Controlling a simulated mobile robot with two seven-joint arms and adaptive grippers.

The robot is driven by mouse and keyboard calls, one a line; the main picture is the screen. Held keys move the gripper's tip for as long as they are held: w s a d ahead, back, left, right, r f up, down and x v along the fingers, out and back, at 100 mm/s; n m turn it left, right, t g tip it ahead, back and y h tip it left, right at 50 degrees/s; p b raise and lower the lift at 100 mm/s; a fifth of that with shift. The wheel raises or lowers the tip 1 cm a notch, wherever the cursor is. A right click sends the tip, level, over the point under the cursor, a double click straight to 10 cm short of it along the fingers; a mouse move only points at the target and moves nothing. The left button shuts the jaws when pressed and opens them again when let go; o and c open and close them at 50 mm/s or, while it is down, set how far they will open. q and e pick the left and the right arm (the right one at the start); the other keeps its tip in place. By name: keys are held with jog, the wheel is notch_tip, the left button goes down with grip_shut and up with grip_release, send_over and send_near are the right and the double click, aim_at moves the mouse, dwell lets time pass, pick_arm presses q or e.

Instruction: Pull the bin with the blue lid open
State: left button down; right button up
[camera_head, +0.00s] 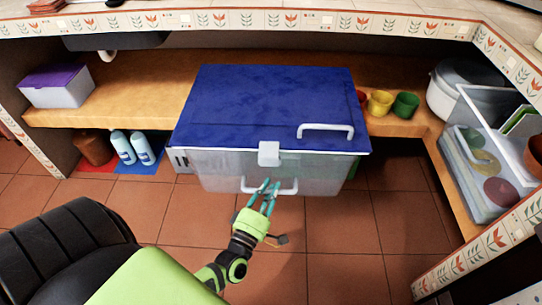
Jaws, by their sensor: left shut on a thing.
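The bin (222,178) is a large, pale, translucent box with a flat blue lid (265,97). It sticks out from the wooden shelf under the counter, and its lid lies flat on top. A white handle (326,129) sits on the lid's right side, and a white latch (268,153) hangs at the lid's front edge. A second white handle (289,190) is on the bin's front wall. My left gripper (264,190) is shut on the left part of this front handle, its teal fingers partly covering it. My right gripper is not in view.
A white box with a purple lid (57,86) is left on the shelf (150,87). Bottles (123,147) stand below it. Red, yellow and green cups (405,105) are right of the bin. Clear containers (468,180) line the right shelf. Tiled floor (330,235) in front is open.

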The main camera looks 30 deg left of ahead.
pick_arm(q)
jog(key=s+d+p, duration=0.1)
jog(key=s+d, duration=0.4)
jog(key=s, duration=0.3)
jog(key=shift+s, duration=0.15)
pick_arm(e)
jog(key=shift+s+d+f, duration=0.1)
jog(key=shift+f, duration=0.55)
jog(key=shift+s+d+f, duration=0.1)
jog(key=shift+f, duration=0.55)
pick_arm(q)
jog(key=shift+d+f, duration=0.1)
jog(key=shift+f, duration=0.05)
jog(key=c, duration=1.2)
grip_release()
jog(key=shift+o, duration=0.5)
jog(key=shift+s, duration=0.1)
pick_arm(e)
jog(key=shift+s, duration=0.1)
pick_arm(q)
jog(key=v, duration=1.2)
